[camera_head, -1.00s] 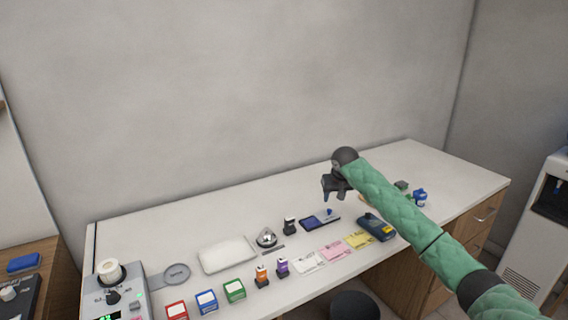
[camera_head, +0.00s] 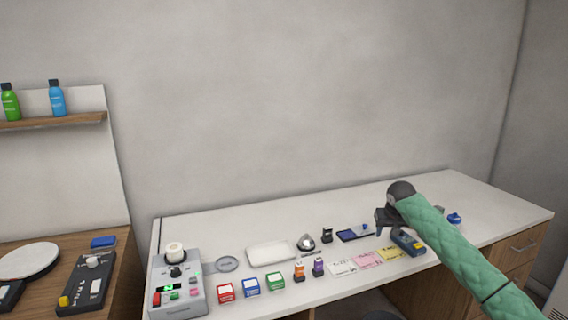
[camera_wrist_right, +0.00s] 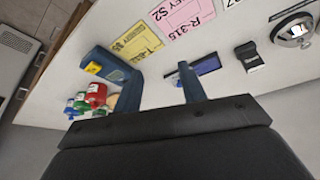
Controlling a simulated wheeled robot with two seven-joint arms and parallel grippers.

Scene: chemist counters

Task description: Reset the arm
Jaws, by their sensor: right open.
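My right arm, in a green padded sleeve, comes in from the lower right in the head view. Its dark gripper (camera_head: 383,222) is above the right part of the white counter (camera_head: 390,199). In the right wrist view the two fingers of the right gripper (camera_wrist_right: 158,88) stand apart with nothing held between them. Below the fingers are a dark-blue handheld device (camera_wrist_right: 108,65) with a yellow button and a dark pad with a blue screen (camera_wrist_right: 208,65). My left gripper is not in view.
Red, blue and green boxes (camera_head: 251,287), small bottles (camera_head: 299,270), paper cards (camera_head: 367,259) and a white tray (camera_head: 271,254) line the counter. A grey machine (camera_head: 178,296) stands at its left end. A wooden side table (camera_head: 121,262) and shelf (camera_head: 40,123) are further left.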

